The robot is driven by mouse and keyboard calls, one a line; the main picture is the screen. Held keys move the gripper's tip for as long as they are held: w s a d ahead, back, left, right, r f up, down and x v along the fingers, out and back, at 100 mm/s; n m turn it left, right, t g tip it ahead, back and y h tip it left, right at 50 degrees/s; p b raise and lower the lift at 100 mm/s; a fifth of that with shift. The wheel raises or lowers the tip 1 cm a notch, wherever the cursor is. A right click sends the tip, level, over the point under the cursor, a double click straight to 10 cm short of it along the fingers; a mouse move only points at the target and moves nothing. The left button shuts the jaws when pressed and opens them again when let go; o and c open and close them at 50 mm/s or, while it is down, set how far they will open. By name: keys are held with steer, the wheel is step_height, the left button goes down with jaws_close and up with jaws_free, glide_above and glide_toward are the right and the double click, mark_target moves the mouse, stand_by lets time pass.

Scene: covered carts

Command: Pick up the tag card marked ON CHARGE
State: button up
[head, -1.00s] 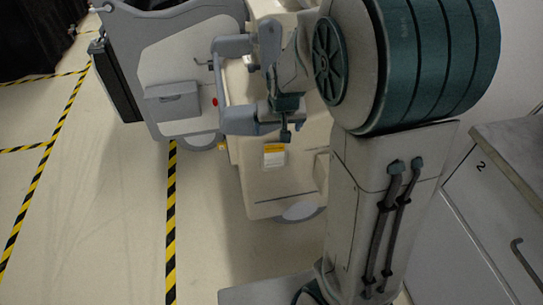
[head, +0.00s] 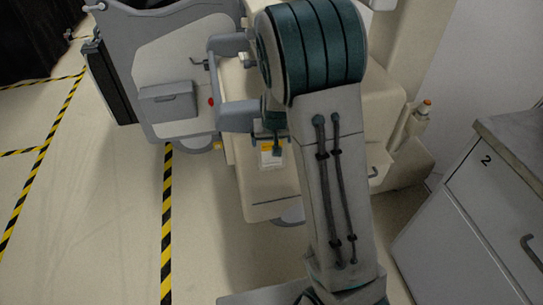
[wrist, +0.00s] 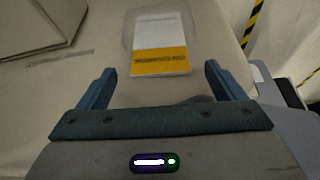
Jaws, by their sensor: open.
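The tag card (head: 266,160) is white with a yellow-orange strip and lies on the beige body of the cart. In the wrist view the card (wrist: 160,35) sits ahead of my jaws, its yellow strip nearest me. In the head view my arm hides part of the cart, and my gripper (head: 275,145) overlaps the card.
A grey-and-white panel with a small box (head: 168,101) stands at the left of the cart. A cabinet marked 2 (head: 490,190) stands at the right. Yellow-black tape (head: 167,225) marks the open floor at left.

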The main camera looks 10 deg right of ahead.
steer(key=shift+x, duration=1.15)
steer(key=c, duration=1.3)
